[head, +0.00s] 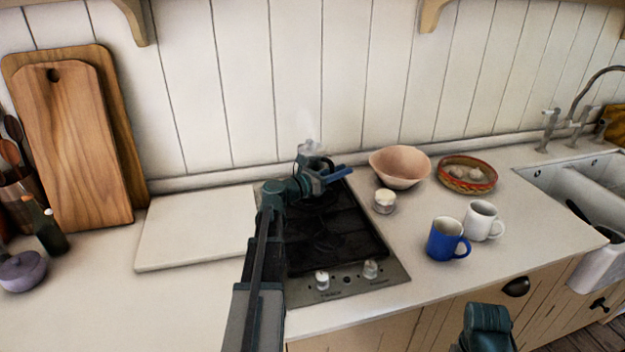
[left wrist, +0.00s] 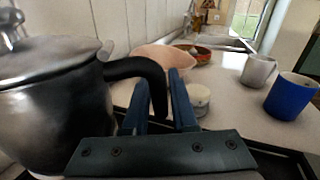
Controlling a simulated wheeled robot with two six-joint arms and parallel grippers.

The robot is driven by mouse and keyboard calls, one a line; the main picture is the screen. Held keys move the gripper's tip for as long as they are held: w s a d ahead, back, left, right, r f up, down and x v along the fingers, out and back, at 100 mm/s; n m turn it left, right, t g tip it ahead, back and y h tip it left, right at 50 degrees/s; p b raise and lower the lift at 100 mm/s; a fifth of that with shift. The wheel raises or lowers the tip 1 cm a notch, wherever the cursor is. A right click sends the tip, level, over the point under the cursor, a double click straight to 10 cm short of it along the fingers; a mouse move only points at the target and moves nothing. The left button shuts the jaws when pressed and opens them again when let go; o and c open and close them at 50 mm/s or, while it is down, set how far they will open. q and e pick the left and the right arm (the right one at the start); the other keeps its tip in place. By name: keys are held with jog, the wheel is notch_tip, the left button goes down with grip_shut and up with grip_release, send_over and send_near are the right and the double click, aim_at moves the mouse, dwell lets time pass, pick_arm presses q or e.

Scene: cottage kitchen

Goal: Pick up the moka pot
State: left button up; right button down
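The moka pot (left wrist: 50,105) is a shiny metal pot with a lid and a black curved handle, large at the left of the left wrist view. In the head view only its top (head: 310,148) shows above my arm, at the back of the hob; the rest is hidden. My left gripper (head: 345,172) is at the pot's handle. In the left wrist view the black handle (left wrist: 150,70) arches over one finger and comes down between the two blue fingers. I cannot tell whether they press on it. My right gripper is out of view; only part of my right arm shows.
Right of the hob (head: 335,235) stand a small white-topped jar (head: 384,202), a pink bowl (head: 400,167), a patterned basket (head: 467,175), a blue mug (head: 446,240) and a white mug (head: 483,220). A pale board (head: 195,228) lies left of the hob. The front right counter is clear.

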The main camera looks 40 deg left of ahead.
pick_arm(q)
grip_shut()
dwell(1.1)
